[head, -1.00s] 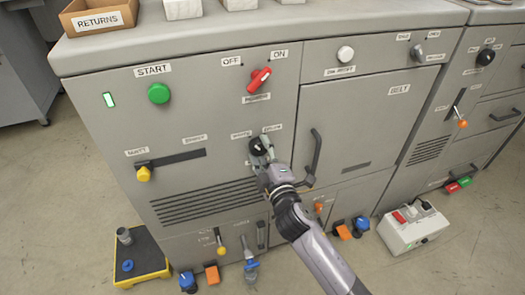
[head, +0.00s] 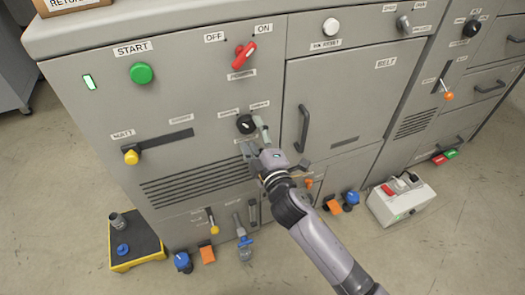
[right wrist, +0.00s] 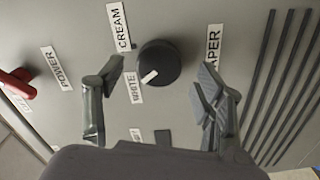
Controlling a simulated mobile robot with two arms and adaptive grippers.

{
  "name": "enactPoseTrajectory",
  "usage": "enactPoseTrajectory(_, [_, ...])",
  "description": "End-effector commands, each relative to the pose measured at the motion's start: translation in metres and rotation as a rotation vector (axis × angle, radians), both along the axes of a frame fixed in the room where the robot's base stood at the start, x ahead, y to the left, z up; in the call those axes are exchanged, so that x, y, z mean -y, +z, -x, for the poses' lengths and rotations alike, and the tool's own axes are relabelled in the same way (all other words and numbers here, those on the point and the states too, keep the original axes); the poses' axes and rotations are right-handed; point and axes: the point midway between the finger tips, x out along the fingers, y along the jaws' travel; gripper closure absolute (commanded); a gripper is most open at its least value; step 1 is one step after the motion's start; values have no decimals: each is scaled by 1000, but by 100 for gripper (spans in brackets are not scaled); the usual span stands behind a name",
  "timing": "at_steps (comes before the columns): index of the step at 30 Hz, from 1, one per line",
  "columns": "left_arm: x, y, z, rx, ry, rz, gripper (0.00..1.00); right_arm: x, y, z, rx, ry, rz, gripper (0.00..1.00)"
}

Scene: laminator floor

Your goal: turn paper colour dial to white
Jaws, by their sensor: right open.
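The paper colour dial is a round black knob (head: 245,124) on the grey machine front; it also shows in the right wrist view (right wrist: 160,60). Its white pointer mark points down-left there, towards the WHITE label (right wrist: 133,88). The CREAM label (right wrist: 119,25) lies up-left of the knob, and the PAPER label (right wrist: 213,50) is to its right. My right gripper (head: 256,142) is open and empty, just below and right of the dial in the head view. In the wrist view its fingers (right wrist: 163,82) stand apart on either side, clear of the knob. My left gripper is not in view.
A red power switch (head: 244,55) sits above the dial, and a green START button (head: 141,73) is up-left. A dark door handle (head: 302,128) stands out right of the gripper. A yellow-knobbed slider (head: 131,157) is at the left.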

Motion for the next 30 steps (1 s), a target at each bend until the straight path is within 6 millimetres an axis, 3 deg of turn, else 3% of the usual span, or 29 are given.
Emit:
enactPoseTrajectory(6, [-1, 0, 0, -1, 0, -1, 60, 15, -2, 48, -3, 1, 1, 36])
enactPoseTrajectory(12, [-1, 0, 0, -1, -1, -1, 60, 25, -1, 77, -2, 1, 1, 36])
enactPoseTrajectory(18, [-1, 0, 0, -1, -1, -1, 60, 28, 0, 88, 1, 1, 1, 36])
enactPoseTrajectory(30, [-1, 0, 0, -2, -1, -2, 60, 28, 0, 87, 1, 1, 1, 36])
